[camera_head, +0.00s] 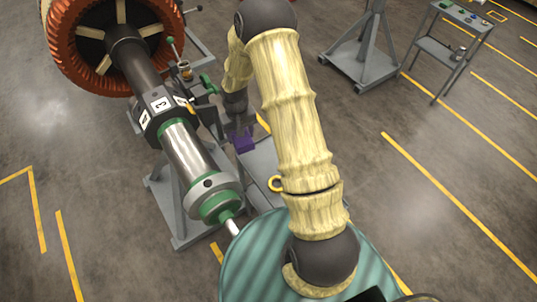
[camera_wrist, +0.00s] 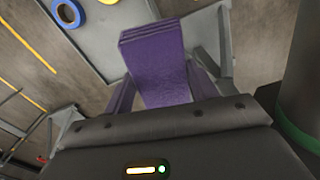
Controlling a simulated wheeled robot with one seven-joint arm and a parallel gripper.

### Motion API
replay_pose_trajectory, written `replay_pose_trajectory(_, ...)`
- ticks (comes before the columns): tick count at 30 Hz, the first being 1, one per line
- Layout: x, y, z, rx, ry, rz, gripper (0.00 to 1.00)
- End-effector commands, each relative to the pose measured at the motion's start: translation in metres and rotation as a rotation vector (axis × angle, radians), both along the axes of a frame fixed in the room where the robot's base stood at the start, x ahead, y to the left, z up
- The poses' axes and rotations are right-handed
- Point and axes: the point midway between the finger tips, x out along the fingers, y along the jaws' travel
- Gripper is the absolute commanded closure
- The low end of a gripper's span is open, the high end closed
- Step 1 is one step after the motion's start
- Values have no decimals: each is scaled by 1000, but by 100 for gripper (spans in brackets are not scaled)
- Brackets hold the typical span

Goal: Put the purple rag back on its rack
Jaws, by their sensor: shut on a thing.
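The purple rag (camera_head: 244,143) hangs from my gripper (camera_head: 240,131) in the head view, just right of the rotor shaft. In the wrist view the folded rag (camera_wrist: 155,60) sticks out beyond my gripper (camera_wrist: 165,88), which is shut on it. Its upper edge shows several stacked layers. A grey panel lies below and beyond the rag in the wrist view. I cannot make out the rag's rack for certain in either view.
The rotor shaft (camera_head: 186,150) with green collars stands close left of my gripper. A yellow ring (camera_head: 276,183) lies near a grey panel (camera_head: 258,165); a blue ring (camera_wrist: 68,13) shows too. A grey cart (camera_head: 462,28) stands far right.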

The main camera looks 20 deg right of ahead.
Motion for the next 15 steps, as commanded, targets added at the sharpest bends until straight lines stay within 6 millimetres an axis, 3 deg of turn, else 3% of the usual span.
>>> replay_pose_trajectory(5,6,-19,-21,-4,-2,13,68)
replay_pose_trajectory(15,17,-77,-71,-8,0,101,68)
